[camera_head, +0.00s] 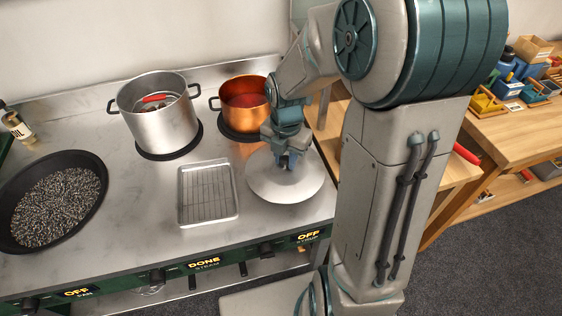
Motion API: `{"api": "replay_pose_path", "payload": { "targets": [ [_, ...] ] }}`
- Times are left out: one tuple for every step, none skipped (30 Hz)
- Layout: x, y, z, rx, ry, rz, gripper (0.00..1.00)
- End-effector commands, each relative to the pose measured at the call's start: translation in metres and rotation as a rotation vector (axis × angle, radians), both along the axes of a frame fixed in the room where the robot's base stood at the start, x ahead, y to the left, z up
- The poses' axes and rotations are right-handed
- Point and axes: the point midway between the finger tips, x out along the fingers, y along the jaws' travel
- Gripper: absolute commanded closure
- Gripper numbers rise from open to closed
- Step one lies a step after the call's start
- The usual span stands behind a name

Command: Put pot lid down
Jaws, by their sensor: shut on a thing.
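The pot lid (266,187) is a round, pale metal disc at the right front of the stove top. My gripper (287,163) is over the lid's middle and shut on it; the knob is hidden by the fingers. The lid looks level, low over the counter or touching it; I cannot tell which. A tall silver pot (160,122) stands uncovered at the back left on a dark burner, with a red-handled thing inside.
A copper pot (243,104) stands behind the lid. A wire-rack tray (208,194) lies just left of it. A wide black pan (50,200) of dark grains is at far left, near an oil bottle (18,127). A wooden bench (520,130) stands right.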

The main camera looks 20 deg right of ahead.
Motion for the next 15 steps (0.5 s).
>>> {"api": "replay_pose_path", "payload": {
  "targets": [
    [0.005, 0.002, -0.003, 0.0, 0.0, 0.003, 1.0],
    [0.007, 0.003, -0.004, 0.001, 0.001, 0.003, 1.0],
    [0.008, 0.004, -0.005, 0.0, 0.001, 0.002, 1.0],
    [0.009, 0.004, -0.006, 0.0, 0.001, 0.001, 1.0],
    [0.01, 0.004, -0.007, 0.001, 0.001, 0.001, 1.0],
    [0.01, 0.004, -0.009, 0.0, 0.001, 0.001, 1.0],
    [0.01, 0.005, -0.012, 0.001, 0.002, 0.001, 1.0],
    [0.01, 0.004, -0.016, 0.0, 0.003, 0.001, 1.0],
    [0.01, 0.005, -0.022, 0.001, 0.005, 0.002, 1.0],
    [0.01, 0.004, -0.027, 0.0, 0.004, 0.003, 1.0],
    [0.01, 0.005, -0.032, 0.0, 0.004, 0.003, 1.0],
    [0.01, 0.005, -0.037, 0.001, 0.004, 0.003, 1.0],
    [0.01, 0.005, -0.04, 0.0, 0.003, 0.002, 1.0],
    [0.01, 0.004, -0.043, 0.0, 0.003, 0.002, 1.0],
    [0.01, 0.004, -0.046, 0.0, 0.001, 0.001, 1.0]
  ]
}}
